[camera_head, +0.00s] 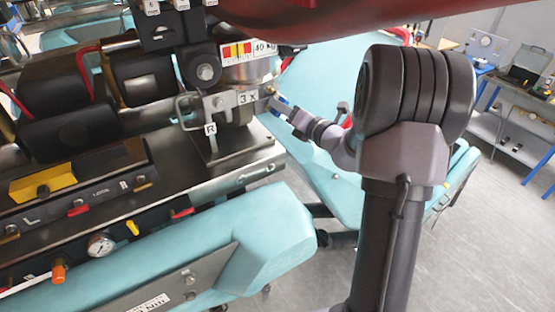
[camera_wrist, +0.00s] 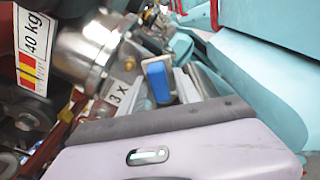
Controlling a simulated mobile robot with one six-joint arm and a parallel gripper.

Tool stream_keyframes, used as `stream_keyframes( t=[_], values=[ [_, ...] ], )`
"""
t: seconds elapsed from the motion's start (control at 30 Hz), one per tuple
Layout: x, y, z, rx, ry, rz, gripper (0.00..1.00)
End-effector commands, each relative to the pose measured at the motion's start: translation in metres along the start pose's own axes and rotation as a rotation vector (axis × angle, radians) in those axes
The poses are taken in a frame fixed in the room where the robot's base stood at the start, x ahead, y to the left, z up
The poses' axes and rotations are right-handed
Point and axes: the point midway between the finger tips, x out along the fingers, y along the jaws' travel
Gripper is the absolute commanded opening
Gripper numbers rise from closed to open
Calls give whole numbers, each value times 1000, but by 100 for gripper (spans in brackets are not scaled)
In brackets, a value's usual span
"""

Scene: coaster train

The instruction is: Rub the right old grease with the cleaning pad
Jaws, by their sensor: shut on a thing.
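My gripper (camera_head: 279,104) reaches in from the right in the head view, beside the metal bracket labelled "3 X" and "R" (camera_head: 222,102). It is shut on the cleaning pad, a small blue block (camera_wrist: 158,82) in the wrist view. A bit of blue shows at the gripper tip in the head view too. The pad is close to the "3 X" plate (camera_wrist: 121,97) and a shiny metal cylinder (camera_wrist: 88,46). I cannot tell whether the pad touches anything. I cannot make out the old grease in either view; the pad and gripper may hide it.
A red beam (camera_head: 370,20) crosses above my arm. A "40 kg" label (camera_head: 263,48) is above the bracket. Turquoise body panels (camera_head: 240,240) lie in front and behind. A control panel with a gauge (camera_head: 101,245) is at left. Grey floor (camera_head: 490,230) is open at right.

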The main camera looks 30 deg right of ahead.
Motion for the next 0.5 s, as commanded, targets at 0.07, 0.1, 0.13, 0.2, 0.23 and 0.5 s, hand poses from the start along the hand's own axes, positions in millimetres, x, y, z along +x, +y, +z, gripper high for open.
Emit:
stream_keyframes(
  t=[0.07, 0.1, 0.13, 0.2, 0.23, 0.5],
  values=[
    [0, -5, 9, 1, 0, 0, 0],
    [0, -8, 11, 0, -1, -1, 0],
    [0, -9, 12, 1, 0, -1, 0],
    [2, -9, 12, 1, 1, 0, 0],
    [2, -9, 11, 1, 1, 0, 0],
    [7, 8, -5, 0, 2, 3, 0]
  ],
)
